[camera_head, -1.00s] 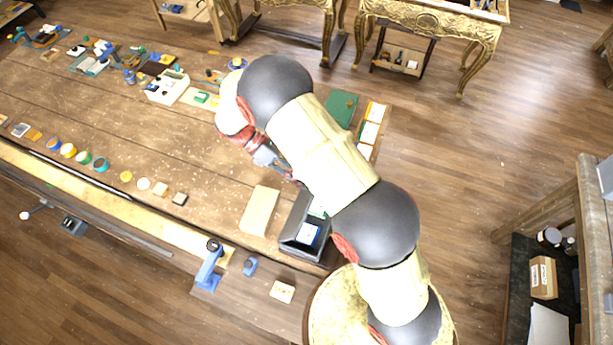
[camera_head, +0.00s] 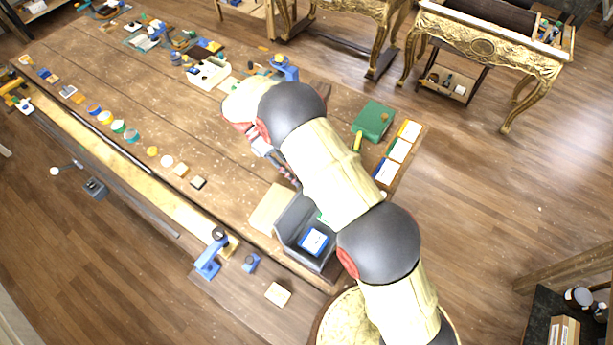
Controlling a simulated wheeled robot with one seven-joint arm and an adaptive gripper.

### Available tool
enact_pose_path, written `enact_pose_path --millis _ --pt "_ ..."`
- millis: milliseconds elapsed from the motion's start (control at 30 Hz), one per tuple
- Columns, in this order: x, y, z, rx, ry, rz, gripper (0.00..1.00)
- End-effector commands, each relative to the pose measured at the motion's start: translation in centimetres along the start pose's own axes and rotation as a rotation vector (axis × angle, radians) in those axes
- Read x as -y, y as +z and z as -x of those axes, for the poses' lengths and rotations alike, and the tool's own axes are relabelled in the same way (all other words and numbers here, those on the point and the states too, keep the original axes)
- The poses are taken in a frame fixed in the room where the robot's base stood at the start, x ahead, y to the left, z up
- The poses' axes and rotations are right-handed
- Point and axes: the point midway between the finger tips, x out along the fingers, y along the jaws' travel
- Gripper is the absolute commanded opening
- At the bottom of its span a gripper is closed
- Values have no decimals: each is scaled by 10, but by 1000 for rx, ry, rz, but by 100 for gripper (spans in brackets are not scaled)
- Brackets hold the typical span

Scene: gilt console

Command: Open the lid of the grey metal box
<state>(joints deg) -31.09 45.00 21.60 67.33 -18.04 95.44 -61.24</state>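The grey metal box (camera_head: 287,239) stands at the near right end of the long wooden workbench (camera_head: 150,115). Its top looks open: I see into it, and a blue and white item (camera_head: 314,241) shows inside. A grey panel rises at its far left side, which may be the lid. My arm passes over the box's right side and hides part of it. My gripper (camera_head: 286,172) is beyond the box, above the bench, apart from the box as far as I can see. Its fingertips are small and partly hidden by my arm, so its opening is unclear.
A tan board (camera_head: 268,207) lies left of the box. A green case (camera_head: 374,120) and white-faced cards (camera_head: 398,150) lie beyond my arm. A blue clamp-like tool (camera_head: 210,255) is at the near edge. Gilt tables (camera_head: 490,50) stand behind, with open floor between.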

Motion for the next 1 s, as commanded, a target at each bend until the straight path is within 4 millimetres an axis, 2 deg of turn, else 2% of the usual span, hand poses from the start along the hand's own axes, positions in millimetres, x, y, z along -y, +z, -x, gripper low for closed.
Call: enact_pose_path --millis 33,567,600,900,1000 --pt "-7 -8 -14 -1 -7 5 0" --pt "-8 -9 -15 1 -12 5 0" --pt "-8 -8 -15 1 -12 5 22" --pt "-8 -8 -12 0 -8 5 39" --pt "-8 -8 -10 -1 -5 4 40"
